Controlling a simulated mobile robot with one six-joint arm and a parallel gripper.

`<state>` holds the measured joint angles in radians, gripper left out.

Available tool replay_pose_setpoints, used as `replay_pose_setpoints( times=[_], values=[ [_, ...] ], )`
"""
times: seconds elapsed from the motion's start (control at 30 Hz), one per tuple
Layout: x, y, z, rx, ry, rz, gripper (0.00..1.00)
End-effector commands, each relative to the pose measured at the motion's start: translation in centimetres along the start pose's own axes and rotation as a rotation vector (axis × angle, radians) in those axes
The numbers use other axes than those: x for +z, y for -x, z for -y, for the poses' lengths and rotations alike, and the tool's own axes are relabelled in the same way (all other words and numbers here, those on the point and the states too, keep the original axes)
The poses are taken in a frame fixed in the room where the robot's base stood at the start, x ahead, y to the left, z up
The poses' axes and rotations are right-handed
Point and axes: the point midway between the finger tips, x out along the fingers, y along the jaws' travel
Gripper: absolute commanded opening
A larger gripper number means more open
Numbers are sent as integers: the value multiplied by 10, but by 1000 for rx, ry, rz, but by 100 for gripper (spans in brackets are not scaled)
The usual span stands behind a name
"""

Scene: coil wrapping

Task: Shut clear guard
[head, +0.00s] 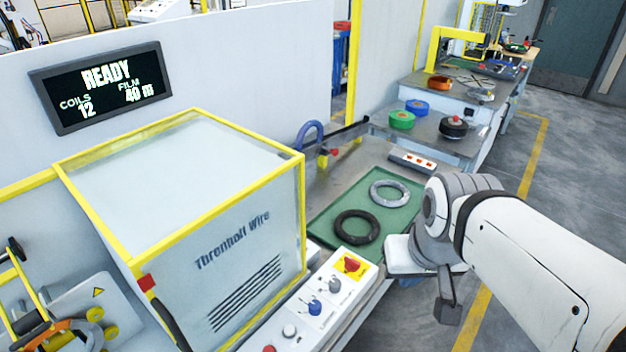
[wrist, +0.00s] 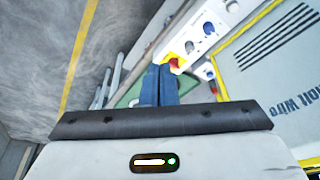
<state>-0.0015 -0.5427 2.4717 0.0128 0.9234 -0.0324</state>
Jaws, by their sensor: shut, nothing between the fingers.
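The guard (head: 240,240) is a large box with yellow edges, cloudy see-through panels and "Threnholt Wire" on its front, at the left in the head view. A dark handle (head: 168,326) and a red block (head: 147,282) sit at its left front edge. Part of the guard (wrist: 270,65) shows at the right in the wrist view. Yellow rollers (head: 92,322) lie outside the guard at lower left. My gripper (wrist: 158,85) is shut and empty, apart from the guard, with its fingers pointing towards the control panel. The fingers are not clear in the head view.
A control panel (head: 322,300) with a red stop button on yellow runs along the front of the guard. A green mat (head: 330,217) holds a black coil (head: 357,227) and a grey coil (head: 390,194). A sign (head: 103,86) reads READY. Open floor lies at right.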

Motion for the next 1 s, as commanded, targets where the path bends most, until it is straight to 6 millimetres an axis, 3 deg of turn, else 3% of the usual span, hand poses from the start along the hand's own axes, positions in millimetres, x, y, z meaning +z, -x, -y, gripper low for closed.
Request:
replay_pose_setpoints(
  times=[0.17, 0.33, 0.6, 0.8, 1.0],
  values=[
    [-50, 1, 10, -77, 95, 69, 0],
    [-120, -5, 29, -226, 268, 139, 0],
    [-226, -36, 54, -514, 571, 154, 0],
    [-277, -62, 65, -688, 754, 105, 0],
    [-296, -74, 69, -765, 841, 69, 0]
  ],
)
